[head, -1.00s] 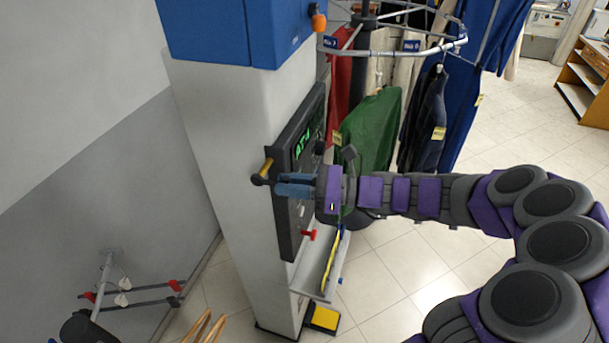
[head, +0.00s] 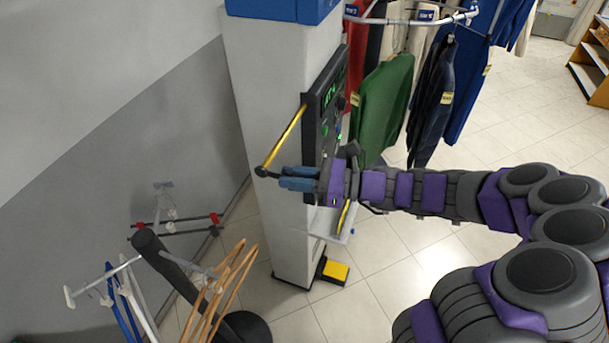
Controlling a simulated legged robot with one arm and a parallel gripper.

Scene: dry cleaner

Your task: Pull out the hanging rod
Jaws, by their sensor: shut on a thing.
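The hanging rod (head: 285,136) is a yellow bar with a black knob at its free end. It sticks out from the left edge of the dark control panel (head: 326,100) on the grey-white column, slanting down and left towards me. My gripper (head: 283,178) has blue fingers and reaches in from the right. Its fingertips are shut on the rod's knob end. The exact contact is partly hidden by the fingers. A long stretch of yellow bar shows between the knob and the panel.
A stand with blue, white and wooden hangers (head: 232,280) is at the lower left. Clothes, including a green garment (head: 383,108), hang from a rail behind the column. A yellow pedal (head: 335,271) lies at the column's foot.

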